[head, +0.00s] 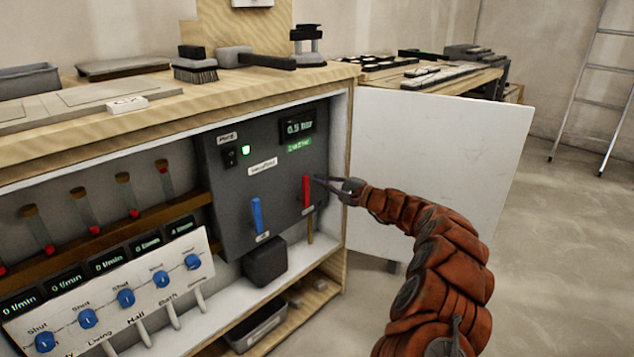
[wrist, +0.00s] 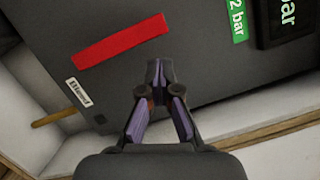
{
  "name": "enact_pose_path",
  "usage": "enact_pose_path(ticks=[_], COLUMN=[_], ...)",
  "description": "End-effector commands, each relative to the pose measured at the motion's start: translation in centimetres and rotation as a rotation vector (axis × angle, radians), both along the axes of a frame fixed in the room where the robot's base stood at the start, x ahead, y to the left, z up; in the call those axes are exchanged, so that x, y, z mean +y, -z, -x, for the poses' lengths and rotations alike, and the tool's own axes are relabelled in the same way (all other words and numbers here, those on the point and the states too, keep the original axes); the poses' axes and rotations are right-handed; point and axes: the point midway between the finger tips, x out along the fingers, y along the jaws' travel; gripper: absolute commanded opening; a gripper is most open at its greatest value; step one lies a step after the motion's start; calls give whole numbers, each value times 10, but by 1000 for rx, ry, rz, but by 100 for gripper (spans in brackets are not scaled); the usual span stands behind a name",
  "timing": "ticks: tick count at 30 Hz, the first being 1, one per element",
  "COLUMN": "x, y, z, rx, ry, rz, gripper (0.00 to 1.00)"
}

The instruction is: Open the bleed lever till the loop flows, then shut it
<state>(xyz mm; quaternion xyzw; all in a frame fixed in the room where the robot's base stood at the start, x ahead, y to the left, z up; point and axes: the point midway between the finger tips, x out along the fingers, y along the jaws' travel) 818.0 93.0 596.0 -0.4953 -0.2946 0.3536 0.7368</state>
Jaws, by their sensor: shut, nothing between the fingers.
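The red lever (head: 306,191) is on the right part of the dark grey panel (head: 230,185) and points straight down. It also shows in the wrist view as a red bar (wrist: 121,41). A blue lever (head: 257,215) hangs upright to its left. My gripper (head: 318,180) is shut and empty, with its tips just right of the red lever. In the wrist view my gripper's tips (wrist: 159,66) are apart from the red bar. The pressure display (head: 299,126) reads about 0.9 bar, with a green label (head: 299,145) below it.
Several blue valve knobs (head: 125,298) sit on a white manifold plate at the lower left, under small flow displays (head: 108,262), most reading 0 l/min. An open white door (head: 440,165) stands right of the cabinet. The floor at right is clear up to a ladder (head: 600,75).

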Motion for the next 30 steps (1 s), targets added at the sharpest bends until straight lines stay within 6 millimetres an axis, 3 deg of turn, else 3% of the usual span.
enact_pose_path(ticks=[8,24,30], x=[-17,-81,-94], y=[1,-2,0], z=[-10,37,46], rx=[0,2,2], ry=[2,0,0], rz=[2,-3,-1], gripper=[0,0,0])
